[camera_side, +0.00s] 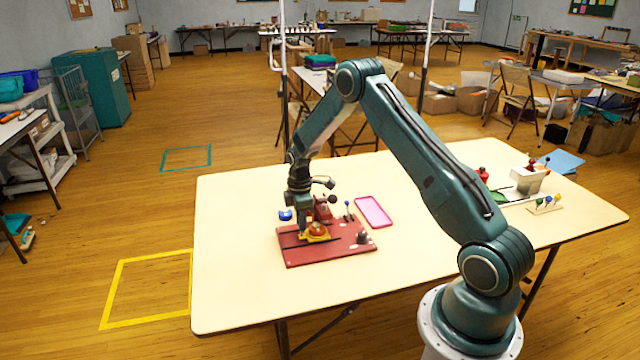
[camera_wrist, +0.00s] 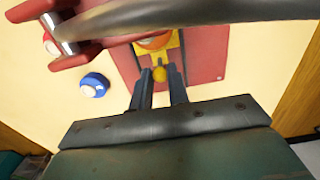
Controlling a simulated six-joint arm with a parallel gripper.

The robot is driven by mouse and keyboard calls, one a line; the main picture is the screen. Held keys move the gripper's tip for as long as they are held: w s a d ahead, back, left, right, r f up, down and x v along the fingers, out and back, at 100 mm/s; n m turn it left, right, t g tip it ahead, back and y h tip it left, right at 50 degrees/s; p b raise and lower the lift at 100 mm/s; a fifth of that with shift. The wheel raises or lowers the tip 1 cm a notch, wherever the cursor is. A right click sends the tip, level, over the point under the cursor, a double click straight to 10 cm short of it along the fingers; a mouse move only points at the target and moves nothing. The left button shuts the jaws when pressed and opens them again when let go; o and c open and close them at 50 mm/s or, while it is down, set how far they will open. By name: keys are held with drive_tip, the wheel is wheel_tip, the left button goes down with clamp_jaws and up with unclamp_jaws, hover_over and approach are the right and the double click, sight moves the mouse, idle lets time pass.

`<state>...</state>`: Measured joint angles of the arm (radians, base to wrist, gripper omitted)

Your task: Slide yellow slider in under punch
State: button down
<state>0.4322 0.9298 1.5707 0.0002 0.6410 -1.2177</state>
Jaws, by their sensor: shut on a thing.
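The yellow slider (camera_side: 318,238) lies on the red base plate (camera_side: 290,258) and carries a round orange piece (camera_side: 317,229). In the wrist view, the slider (camera_wrist: 172,57) ends in a yellow knob (camera_wrist: 160,74). My gripper (camera_wrist: 160,86) is shut on that knob, a finger on each side. In the side view, my gripper (camera_side: 302,212) points down at the plate. The red punch (camera_side: 322,211) stands at the back of the plate, partly hidden by my gripper. Its grey lever (camera_wrist: 220,12) crosses the top of the wrist view and partly covers the orange piece.
A blue and white object (camera_side: 286,214) stands left of the punch. A pink tray (camera_side: 373,211) lies to the right, beyond a small black-knobbed piece (camera_side: 362,237) on the plate. Another device (camera_side: 528,180) stands at the table's right. The front left of the table is clear.

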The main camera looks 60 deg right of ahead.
drive_tip(key=shift+s+d, duration=0.9)
drive_tip(key=c, duration=1.4)
unclamp_jaws()
drive_tip(key=shift+c, duration=0.2)
wheel_tip(320, 180, up, 8)
drive_tip(key=shift+f, duration=0.25)
